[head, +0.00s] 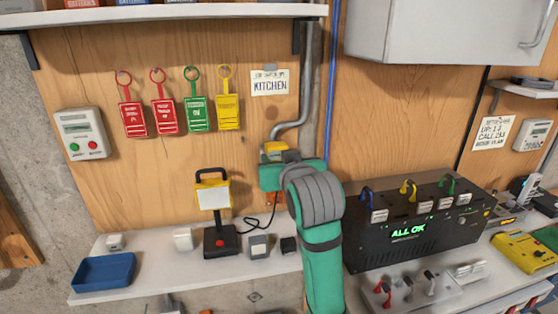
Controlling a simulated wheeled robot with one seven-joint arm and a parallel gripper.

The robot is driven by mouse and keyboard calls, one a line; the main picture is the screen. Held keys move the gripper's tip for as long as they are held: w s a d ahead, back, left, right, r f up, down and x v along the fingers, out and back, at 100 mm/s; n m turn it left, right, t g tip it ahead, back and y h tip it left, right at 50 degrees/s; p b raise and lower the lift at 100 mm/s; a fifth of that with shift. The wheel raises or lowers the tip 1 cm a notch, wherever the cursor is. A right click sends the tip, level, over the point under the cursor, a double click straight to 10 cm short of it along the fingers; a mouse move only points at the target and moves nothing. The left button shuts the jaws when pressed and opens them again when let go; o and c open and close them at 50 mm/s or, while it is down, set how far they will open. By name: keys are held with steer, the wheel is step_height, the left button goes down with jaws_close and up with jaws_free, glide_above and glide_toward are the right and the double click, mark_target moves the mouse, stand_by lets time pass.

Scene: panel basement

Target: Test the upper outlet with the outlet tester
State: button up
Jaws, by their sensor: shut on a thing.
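My green arm reaches up to the wooden wall panel, and my gripper (290,157) is at the lower end of the grey conduit. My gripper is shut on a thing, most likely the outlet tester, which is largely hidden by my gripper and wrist. A small yellow piece (275,148) shows just beside the grey fingers; I cannot tell whether it is part of the tester or of the wall fitting. The upper outlet is hidden behind my arm. Whether the tester touches the outlet cannot be seen. A reddish fitting (275,199) shows lower on the wall.
A work lamp (213,195) with a black cord stands on the shelf left of my arm, near small blocks and a blue tray (104,271). A black box reading "ALL OK" (415,235) is at right. Red, green and yellow tags (196,113) hang on the wall.

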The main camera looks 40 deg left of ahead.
steer(key=shift+a, duration=0.1)
stand_by(0.3)
steer(key=o, duration=1.3)
steer(key=shift+w, duration=0.1)
steer(key=shift+c, duration=0.2)
steer(key=v, duration=1.1)
steer(key=shift+a, duration=0.1)
